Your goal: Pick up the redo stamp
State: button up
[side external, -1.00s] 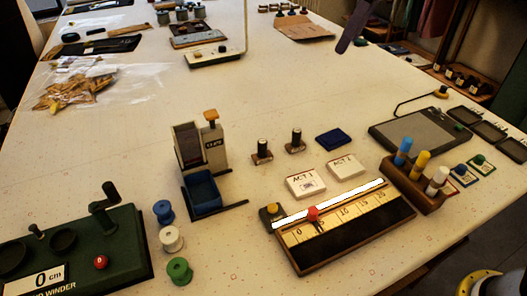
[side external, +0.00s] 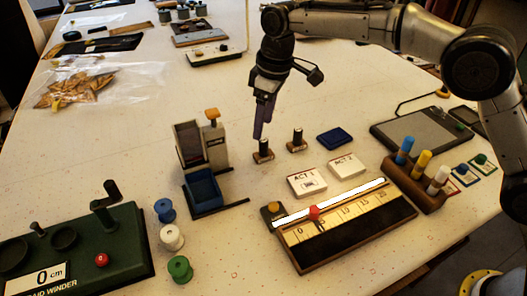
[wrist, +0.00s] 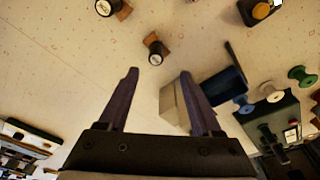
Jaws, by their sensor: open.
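Two small stamps with black upright handles and brown wooden bases stand on the table: a left stamp (side external: 263,151) and a right stamp (side external: 297,141) in the side view. I cannot read which one is the redo stamp. My gripper (side external: 263,129) points down just above the left stamp, its fingers close to the handle top. In the wrist view my gripper (wrist: 158,72) is open and empty. The left stamp (wrist: 155,50) shows just beyond the fingertips, roughly centred between them. The right stamp (wrist: 108,7) is at the top edge. Both handle tops carry pale labels, unreadable here.
A grey dispenser with a blue bin (side external: 203,190) stands close on the left. A blue pad (side external: 333,138) lies to the right.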

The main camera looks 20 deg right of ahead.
aim_at(263, 140)
jog(key=shift+w+d+f, duration=0.1)
jog(key=shift+w+f, duration=0.1)
jog(key=shift+f, duration=1.5)
jog(key=shift+w+d+f, duration=0.1)
jog(key=shift+w+f, duration=0.05)
jog(key=shift+f, duration=1.5)
jog(key=shift+a, duration=0.1)
jog(key=shift+c, duration=0.2)
grip_shut()
